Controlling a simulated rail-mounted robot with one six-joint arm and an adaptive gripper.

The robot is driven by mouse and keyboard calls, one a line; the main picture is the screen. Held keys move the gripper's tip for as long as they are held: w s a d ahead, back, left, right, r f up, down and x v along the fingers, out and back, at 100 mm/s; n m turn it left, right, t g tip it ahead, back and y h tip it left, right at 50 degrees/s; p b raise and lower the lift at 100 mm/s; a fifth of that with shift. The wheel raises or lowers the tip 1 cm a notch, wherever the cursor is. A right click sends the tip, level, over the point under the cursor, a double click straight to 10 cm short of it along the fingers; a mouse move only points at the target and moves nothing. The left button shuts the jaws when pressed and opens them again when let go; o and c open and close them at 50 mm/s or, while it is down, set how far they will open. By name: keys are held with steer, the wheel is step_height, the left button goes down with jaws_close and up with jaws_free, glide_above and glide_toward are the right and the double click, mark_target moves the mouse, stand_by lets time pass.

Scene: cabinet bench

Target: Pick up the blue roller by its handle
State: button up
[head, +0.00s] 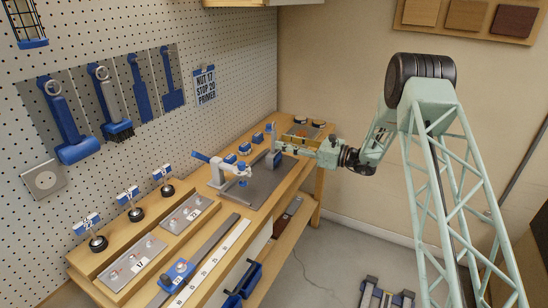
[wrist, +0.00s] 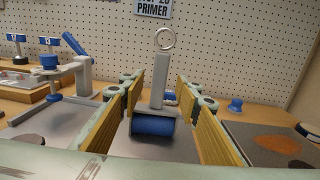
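The blue roller (wrist: 153,127) stands upright on a grey metal plate (head: 247,202), with its blue cylinder at the bottom and a grey handle (wrist: 159,82) topped by a ring. In the head view the roller (head: 271,160) is small, just left of my gripper's tips. My gripper (wrist: 160,108) is open, its yellow-padded fingers on either side of the roller in the wrist view, with gaps showing on both sides. In the head view my gripper (head: 282,146) reaches in from the right, level with the bench. I cannot tell how deep the handle sits between the pads.
A white clamp-like stand (head: 217,171) with blue parts is to the roller's left. A tray (head: 303,131) with dark and orange patches lies behind my gripper. Blue tools (head: 110,98) hang on the pegboard. A ruler (head: 215,262) lies along the front edge.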

mark_target(274, 139)
steer(key=shift+b+x, duration=0.55)
steer(key=shift+x, duration=2)
steer(key=shift+c, duration=0.7)
jaws_close()
steer(key=shift+r, duration=0.1)
